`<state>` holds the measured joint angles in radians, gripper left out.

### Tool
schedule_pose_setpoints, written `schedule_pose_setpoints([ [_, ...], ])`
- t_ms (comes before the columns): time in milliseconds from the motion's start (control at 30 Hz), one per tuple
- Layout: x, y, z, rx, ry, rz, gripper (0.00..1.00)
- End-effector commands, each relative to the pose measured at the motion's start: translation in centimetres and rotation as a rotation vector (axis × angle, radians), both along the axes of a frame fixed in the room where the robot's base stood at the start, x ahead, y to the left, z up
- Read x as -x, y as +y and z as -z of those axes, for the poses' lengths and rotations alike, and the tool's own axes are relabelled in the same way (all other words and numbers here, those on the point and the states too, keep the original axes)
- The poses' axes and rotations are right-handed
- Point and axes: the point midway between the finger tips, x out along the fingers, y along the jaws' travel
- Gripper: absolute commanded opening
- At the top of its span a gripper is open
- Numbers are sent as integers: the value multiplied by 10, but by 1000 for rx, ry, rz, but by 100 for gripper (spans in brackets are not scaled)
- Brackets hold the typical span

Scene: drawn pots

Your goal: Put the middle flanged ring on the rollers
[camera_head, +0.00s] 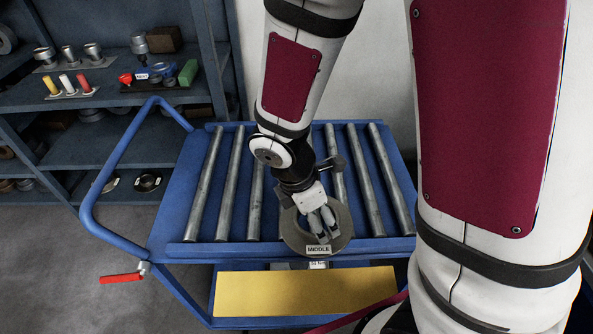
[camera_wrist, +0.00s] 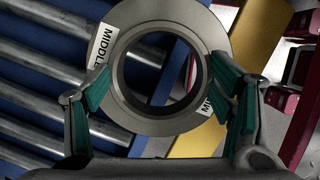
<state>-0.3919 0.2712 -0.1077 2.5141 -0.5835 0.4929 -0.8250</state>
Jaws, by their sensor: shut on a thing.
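The middle flanged ring (camera_head: 292,238) is a grey metal ring with a wide flange and white labels reading MIDDLE. My gripper (camera_head: 319,222) is shut on it, and the ring is above the front edge of the roller cart. In the wrist view the ring (camera_wrist: 128,92) sits between the green-padded fingers of my gripper (camera_wrist: 165,95), one on each side. The rollers (camera_head: 254,205) are several grey metal bars in a blue cart frame, and they also show in the wrist view (camera_wrist: 50,65) left of the ring. I cannot tell whether the ring touches the rollers or frame.
The blue cart has a raised front rail (camera_head: 200,249), a side handle (camera_head: 90,190) and a red lever (camera_head: 121,278). A yellow panel (camera_head: 300,293) is below the front. Shelves (camera_head: 110,100) with rings and coloured parts stand at back left. The left rollers are clear.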

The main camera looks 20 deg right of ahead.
Motion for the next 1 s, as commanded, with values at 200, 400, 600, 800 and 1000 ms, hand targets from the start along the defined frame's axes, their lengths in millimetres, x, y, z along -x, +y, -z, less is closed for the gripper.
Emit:
schedule_pose_setpoints([
  [200, -39, -4, 3, 1, -3, -2, 14],
  [400, -82, -8, 8, 1, -2, -1, 14],
  [600, -124, -12, 11, 2, -2, 0, 14],
  [800, -151, -14, 14, 2, -1, -2, 14],
  [1000, -156, -14, 18, 1, 0, -2, 14],
])
